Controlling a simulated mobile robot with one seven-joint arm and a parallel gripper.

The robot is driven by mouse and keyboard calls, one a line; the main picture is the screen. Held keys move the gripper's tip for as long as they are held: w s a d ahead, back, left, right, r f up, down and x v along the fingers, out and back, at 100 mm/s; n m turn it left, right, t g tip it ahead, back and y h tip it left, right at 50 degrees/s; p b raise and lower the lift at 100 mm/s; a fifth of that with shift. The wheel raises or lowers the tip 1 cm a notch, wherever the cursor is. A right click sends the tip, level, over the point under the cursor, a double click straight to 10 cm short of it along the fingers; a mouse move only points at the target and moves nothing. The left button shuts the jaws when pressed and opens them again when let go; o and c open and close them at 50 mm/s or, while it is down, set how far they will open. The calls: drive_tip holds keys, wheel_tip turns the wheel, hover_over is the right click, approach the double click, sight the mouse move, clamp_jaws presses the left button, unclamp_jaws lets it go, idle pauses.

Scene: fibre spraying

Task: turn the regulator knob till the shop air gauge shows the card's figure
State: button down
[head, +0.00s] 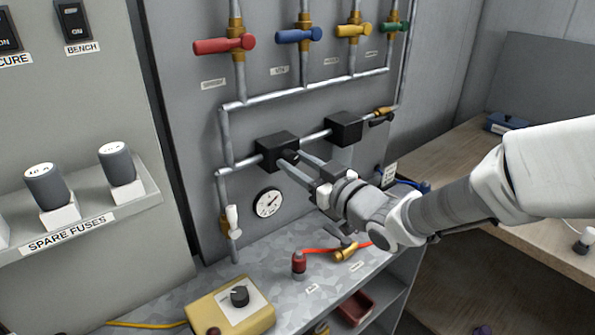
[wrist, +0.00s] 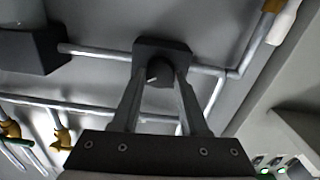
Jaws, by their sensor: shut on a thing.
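My gripper (head: 288,160) is shut on the regulator knob (wrist: 158,73), a small dark round knob with a pale mark. The knob sits on the front of the left black regulator block (head: 270,149), which also shows in the wrist view (wrist: 165,45). One finger lies on each side of the knob, and the fingers partly hide it in the head view. A round white gauge (head: 268,203) with a dark rim is on the panel just below. Its needle slants, but its figures are too small to read. A small white card (head: 390,174) hangs at the panel's right; its writing is unreadable.
A second black block (head: 344,128) is on the same pipe to the right. Red (head: 224,44), blue (head: 299,35), yellow and green valve handles are above. A white-handled valve (head: 232,218) is left of the gauge. A yellow box with a dial (head: 238,302) stands on the bench below.

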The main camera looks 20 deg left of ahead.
drive_tip(key=n+b, duration=0.3)
drive_tip(key=b, duration=0.1)
drive_tip(key=shift+f, duration=0.2)
drive_tip(key=shift+r+n+b, duration=0.1)
drive_tip(key=shift+n+b, duration=0.45)
drive_tip(key=shift+n, duration=0.25)
drive_tip(key=shift+r, duration=0.1)
drive_tip(key=shift+c, duration=2.1)
unclamp_jaws()
drive_tip(key=p+v, duration=0.2)
drive_tip(key=v, duration=1.5)
drive_tip(key=shift+s+d, duration=0.15)
drive_tip(key=shift+d, duration=0.05)
